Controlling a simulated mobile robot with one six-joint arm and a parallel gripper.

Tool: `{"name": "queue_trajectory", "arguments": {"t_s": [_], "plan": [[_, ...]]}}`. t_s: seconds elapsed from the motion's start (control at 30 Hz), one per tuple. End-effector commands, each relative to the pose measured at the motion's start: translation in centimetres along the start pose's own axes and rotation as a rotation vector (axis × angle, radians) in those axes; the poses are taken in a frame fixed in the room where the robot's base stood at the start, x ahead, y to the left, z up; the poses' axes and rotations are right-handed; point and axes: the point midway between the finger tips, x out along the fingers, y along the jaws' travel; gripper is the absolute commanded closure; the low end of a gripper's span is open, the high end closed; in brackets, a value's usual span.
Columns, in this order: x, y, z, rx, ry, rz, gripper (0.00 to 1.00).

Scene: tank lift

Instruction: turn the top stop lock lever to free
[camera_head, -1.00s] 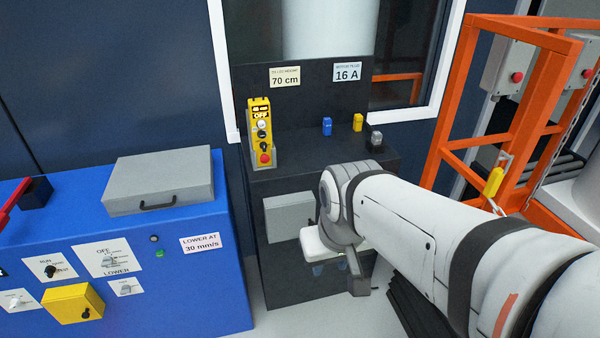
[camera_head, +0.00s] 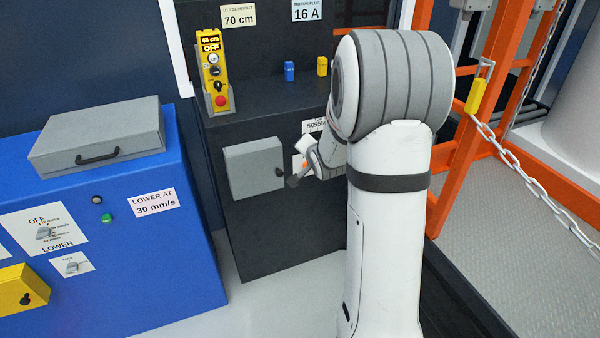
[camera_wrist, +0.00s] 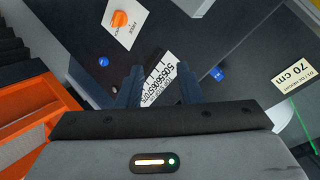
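An orange lever (camera_wrist: 120,19) sits on a white label plate at the top of the wrist view. The small lettering by it looks like FREE, but which way the lever is set is unclear. An orange spot on a white plate also shows in the head view (camera_head: 305,163), partly hidden by my arm. My gripper (camera_wrist: 158,72) is open and empty, its two dark fingers apart. The lever lies beyond the fingertips and to their left in the wrist view, not between them.
A numbered white scale (camera_wrist: 165,78) shows between the fingers. A grey box (camera_head: 252,168) is on the black cabinet's front, left of my gripper. A yellow pendant (camera_head: 213,70) and a blue plug (camera_head: 289,71) are above. Orange railing (camera_head: 450,150) stands close right of my arm.

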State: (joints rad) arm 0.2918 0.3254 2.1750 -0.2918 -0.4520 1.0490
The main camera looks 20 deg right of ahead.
Motion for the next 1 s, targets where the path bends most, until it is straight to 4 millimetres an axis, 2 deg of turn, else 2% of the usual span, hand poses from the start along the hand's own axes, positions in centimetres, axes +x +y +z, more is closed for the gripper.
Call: {"name": "queue_trajectory", "arguments": {"t_s": [0.03, 0.1, 0.2, 0.3, 0.43, 0.53, 0.63, 1.0], "plan": [[3.5, 3.2, 1.3, 0.075, 0.018, -0.046, 0.67], [6.7, 5.5, 1.8, 0.189, 0.04, -0.136, 0.67], [10.2, 8.6, 2.7, 0.342, 0.05, -0.261, 0.67], [12.5, 11.3, 3.6, 0.474, 0.04, -0.37, 0.67], [14.0, 13.6, 4.4, 0.593, 0.021, -0.471, 0.67], [14.4, 14.4, 4.7, 0.64, 0.01, -0.514, 0.67], [14.9, 14.3, 4.7, 0.657, 0.004, -0.531, 0.67], [19.7, 11.6, 3.8, 0.657, 0.004, -0.532, 0.67]]}}
